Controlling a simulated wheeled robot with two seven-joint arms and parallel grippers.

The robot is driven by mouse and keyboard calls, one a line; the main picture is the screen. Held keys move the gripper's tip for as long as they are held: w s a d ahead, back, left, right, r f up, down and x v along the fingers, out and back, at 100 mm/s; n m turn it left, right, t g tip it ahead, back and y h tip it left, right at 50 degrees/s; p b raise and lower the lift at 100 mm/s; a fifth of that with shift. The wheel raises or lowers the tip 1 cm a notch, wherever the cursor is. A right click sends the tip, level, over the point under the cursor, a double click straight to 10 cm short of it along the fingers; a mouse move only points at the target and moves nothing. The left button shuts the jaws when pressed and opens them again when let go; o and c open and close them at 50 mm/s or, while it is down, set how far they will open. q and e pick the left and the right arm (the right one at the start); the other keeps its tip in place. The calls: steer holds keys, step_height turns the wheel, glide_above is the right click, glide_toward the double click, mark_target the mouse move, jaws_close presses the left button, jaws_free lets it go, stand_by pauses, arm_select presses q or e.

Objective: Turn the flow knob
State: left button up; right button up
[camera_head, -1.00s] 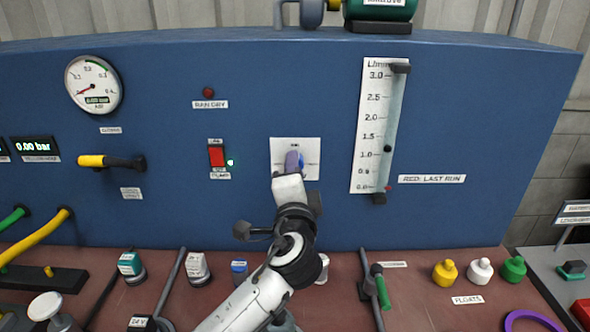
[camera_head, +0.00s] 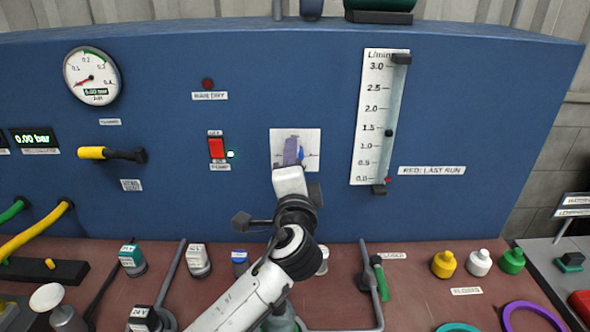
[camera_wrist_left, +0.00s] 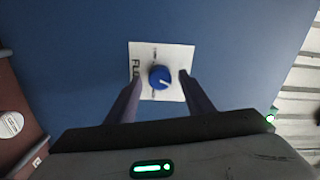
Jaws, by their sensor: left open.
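The flow knob is a round blue dial with a white pointer mark, on a square white plate on the blue panel. It shows between my left gripper's fingers in the left wrist view (camera_wrist_left: 160,77). My left gripper (camera_head: 293,152) is open in front of the plate (camera_head: 313,137). In the wrist view its two fingers (camera_wrist_left: 155,85) lie either side of the knob, with a gap on each side. In the head view the fingers mostly hide the knob. The flow tube (camera_head: 394,110) has its dark float a little below 1.5. My right gripper is out of view.
A lit red switch (camera_head: 216,148) and a yellow-handled valve (camera_head: 92,153) are left of the plate. A pressure gauge (camera_head: 91,77) is at upper left.

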arm_select(q)
steer(key=s+b, duration=0.1)
steer(key=s, duration=0.9)
steer(key=shift+s+f, duration=0.1)
